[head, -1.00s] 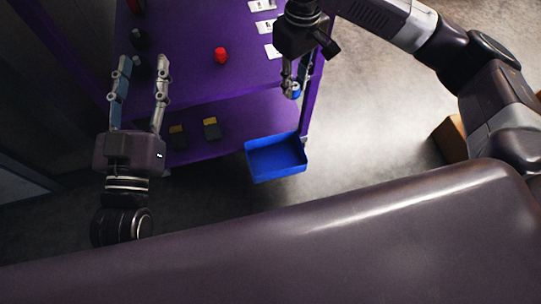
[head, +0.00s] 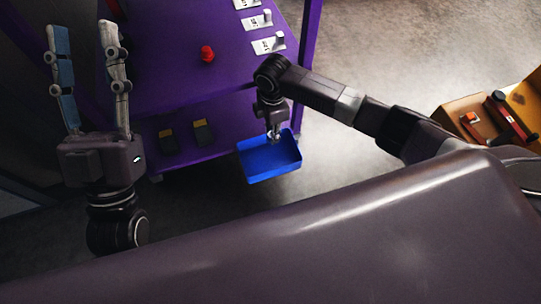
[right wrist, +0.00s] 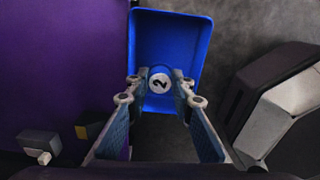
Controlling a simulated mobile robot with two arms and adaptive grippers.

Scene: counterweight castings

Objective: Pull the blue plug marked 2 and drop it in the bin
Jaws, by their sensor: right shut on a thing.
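The plug marked 2 (right wrist: 159,83) shows its pale round face with a black 2 in the right wrist view. My right gripper (right wrist: 160,76) is shut on it, and the plug sits between the fingertips. In the head view my right gripper (head: 274,136) hangs over the blue bin (head: 262,175), and the plug is too small to make out there. The bin's blue floor (right wrist: 172,35) shows behind the plug in the right wrist view.
The purple cabinet (head: 165,70) carries a red knob (head: 207,53) and several white labels (head: 268,45) with small pegs. Two black-and-yellow blocks (head: 202,132) sit low on it. An orange case with tools (head: 455,105) stands at the right. The floor beyond the bin is clear.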

